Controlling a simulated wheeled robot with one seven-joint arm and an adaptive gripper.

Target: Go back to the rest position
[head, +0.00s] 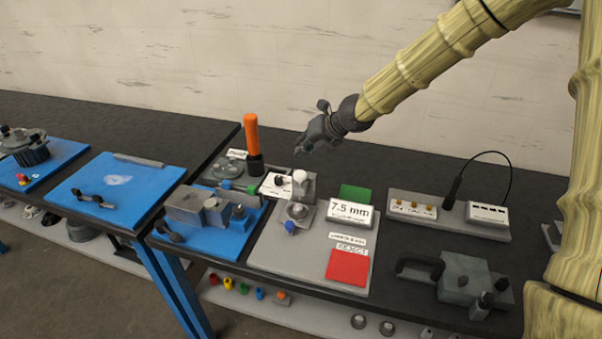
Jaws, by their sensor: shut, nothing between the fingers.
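My gripper (303,148) is at the end of my arm, which reaches in from the upper right. It hangs in the air above the back part of the bench, just right of the orange-handled tool (251,134). Its fingers are shut with nothing visible between them. It points down and to the left, apart from the things on the bench.
The dark bench (400,181) carries a blue fixture plate (226,245), a grey gauge plate (275,258) with a 7.5 mm display (350,211), a red pad (347,266), a grey connector strip (455,224) and a grey block (465,276). A blue mat (135,205) lies left.

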